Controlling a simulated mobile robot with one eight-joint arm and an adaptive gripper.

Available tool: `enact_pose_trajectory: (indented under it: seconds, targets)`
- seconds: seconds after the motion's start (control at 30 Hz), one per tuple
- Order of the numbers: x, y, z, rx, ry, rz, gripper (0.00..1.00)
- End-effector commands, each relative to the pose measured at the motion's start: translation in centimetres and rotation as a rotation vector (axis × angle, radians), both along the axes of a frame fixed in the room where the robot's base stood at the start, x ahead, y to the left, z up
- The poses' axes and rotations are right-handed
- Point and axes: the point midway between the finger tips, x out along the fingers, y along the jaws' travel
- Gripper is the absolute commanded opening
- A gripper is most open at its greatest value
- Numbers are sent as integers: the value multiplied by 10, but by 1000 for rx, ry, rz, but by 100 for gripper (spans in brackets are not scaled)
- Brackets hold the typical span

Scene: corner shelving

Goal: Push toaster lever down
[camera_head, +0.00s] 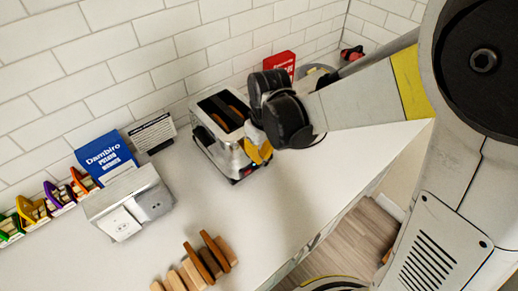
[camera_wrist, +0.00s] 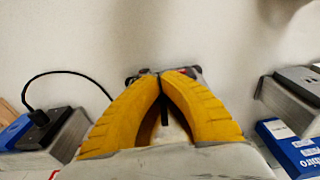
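The silver toaster (camera_head: 222,145) stands on the white counter against the tiled wall, with browned bread in its top slots. My gripper (camera_head: 262,154), with yellow fingers, is at the toaster's right end, close against it or touching it. In the wrist view the two fingertips of my gripper (camera_wrist: 162,74) meet, so it looks shut. A small grey and dark part, likely the toaster's lower end, shows just past the tips. A narrow dark piece shows between the fingers; I cannot tell whether it is the lever. The lever is not clearly visible in the head view.
A blue box (camera_head: 106,157) and a silver two-part container (camera_head: 130,205) stand left of the toaster. A red box (camera_head: 280,64) stands behind my gripper. Wooden pieces (camera_head: 205,258) lie near the front edge. A black cord (camera_wrist: 70,73) shows in the wrist view. The counter's middle is clear.

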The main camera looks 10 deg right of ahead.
Motion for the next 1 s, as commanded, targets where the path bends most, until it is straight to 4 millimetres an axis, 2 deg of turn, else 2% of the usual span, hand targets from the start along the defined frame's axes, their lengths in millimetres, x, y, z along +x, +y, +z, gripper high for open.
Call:
enact_pose_trajectory:
  seconds: [0.03, 0.23, 0.5, 0.8, 0.87, 1.0]
  targets:
    - [0, 0, -5, 0, 0, 0, 0]
    - [-2, -1, 0, 0, 0, 0, 0]
    - [-25, -17, 10, 0, 0, 0, 0]
    - [-25, -17, 10, 0, 0, 0, 0]
    - [-26, -17, 14, 0, 0, 0, 0]
    - [-27, -18, 34, 0, 0, 0, 0]
